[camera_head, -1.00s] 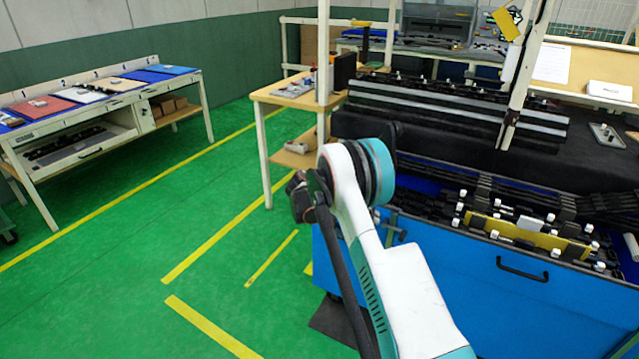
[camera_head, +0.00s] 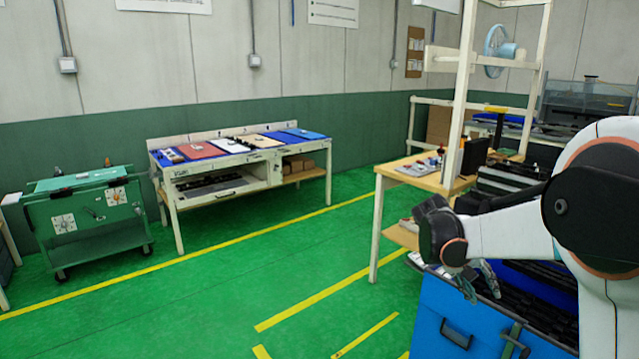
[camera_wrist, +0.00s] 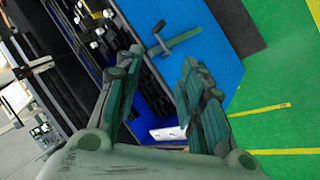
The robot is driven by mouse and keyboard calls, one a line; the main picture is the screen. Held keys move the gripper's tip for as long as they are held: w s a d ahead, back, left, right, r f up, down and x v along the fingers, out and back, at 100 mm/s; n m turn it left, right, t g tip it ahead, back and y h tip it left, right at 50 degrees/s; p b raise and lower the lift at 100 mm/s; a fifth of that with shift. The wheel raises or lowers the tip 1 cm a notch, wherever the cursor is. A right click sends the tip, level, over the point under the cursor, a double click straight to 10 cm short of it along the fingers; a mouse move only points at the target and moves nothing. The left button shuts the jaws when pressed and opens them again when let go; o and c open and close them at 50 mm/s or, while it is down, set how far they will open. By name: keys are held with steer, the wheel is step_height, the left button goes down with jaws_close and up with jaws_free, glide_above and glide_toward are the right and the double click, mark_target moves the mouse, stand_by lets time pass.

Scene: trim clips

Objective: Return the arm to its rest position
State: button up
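My arm comes in from the right edge of the head view, its elbow raised and its forearm pointing left. My gripper (camera_head: 478,282) hangs at the end, near the top edge of the blue cart (camera_head: 435,318). In the wrist view my gripper (camera_wrist: 160,72) has its two green fingers spread apart, with nothing held between them. The side of the blue cart (camera_wrist: 205,42) lies beyond the fingers.
A workbench (camera_head: 172,203) with coloured mats stands at the left back, beside a green trolley (camera_head: 95,232). A wooden table (camera_head: 398,172) stands just beyond my gripper.

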steer(key=s+a+r+n+t+y, duration=0.1)
steer(key=s+a+r+t+y, duration=0.1)
steer(key=s+a, duration=0.7)
steer(key=s+a+r+n+t+y, duration=0.2)
steer(key=s+a+t+y, duration=0.3)
steer(key=s, duration=1.3)
steer(key=a, duration=0.4)
steer(key=shift+a+r+n, duration=0.2)
steer(key=shift+n, duration=0.1)
